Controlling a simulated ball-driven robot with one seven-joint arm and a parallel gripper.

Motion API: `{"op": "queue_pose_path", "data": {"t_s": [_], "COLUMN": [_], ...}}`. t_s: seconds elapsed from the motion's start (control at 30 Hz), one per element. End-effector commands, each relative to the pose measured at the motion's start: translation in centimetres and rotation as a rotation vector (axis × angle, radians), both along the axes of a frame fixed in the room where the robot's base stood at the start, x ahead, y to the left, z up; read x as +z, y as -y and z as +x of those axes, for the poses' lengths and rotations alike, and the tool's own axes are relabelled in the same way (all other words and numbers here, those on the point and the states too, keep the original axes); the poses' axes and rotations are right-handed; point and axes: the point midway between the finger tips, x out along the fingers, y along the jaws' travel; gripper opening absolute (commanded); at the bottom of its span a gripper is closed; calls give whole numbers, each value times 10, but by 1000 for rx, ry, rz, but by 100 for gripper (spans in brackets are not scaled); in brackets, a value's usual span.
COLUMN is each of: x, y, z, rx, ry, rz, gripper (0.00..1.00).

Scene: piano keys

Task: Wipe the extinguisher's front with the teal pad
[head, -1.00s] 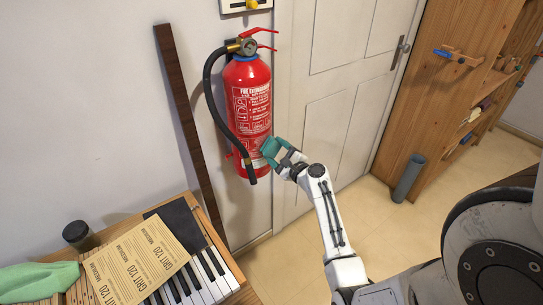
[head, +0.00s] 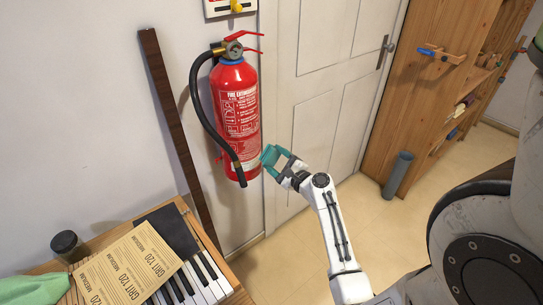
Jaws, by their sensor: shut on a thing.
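The red fire extinguisher (head: 238,108) hangs upright on the wall left of the door, with a printed white label on its front. Its black hose (head: 203,122) curves down the left side and crosses the lower front. My gripper (head: 274,162) is shut on the teal pad (head: 268,155). The pad is at the lower right side of the extinguisher. I cannot tell whether it touches the red surface. The gripper's fingers partly hide the pad.
A bench at lower left holds piano keys (head: 206,281), sandpaper sheets (head: 131,264), a dark jar (head: 67,246) and a green cloth (head: 30,290). A dark wooden strip (head: 177,130) leans on the wall. A grey tube (head: 398,174) stands by the wooden shelf (head: 431,95).

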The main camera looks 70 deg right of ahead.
Motion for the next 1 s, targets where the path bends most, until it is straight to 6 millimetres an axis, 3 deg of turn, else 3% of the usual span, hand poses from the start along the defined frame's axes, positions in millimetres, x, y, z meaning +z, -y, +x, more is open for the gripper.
{"op": "queue_pose_path", "data": {"t_s": [0.2, 0.63, 1.0], "x": [0, 0, 0], "y": [-7, -10, -23], "z": [-12, -15, -37], "rx": [0, 1, 1], "ry": [-1, -1, -1], "rz": [-1, 0, 0], "gripper": [44, 44, 44]}}
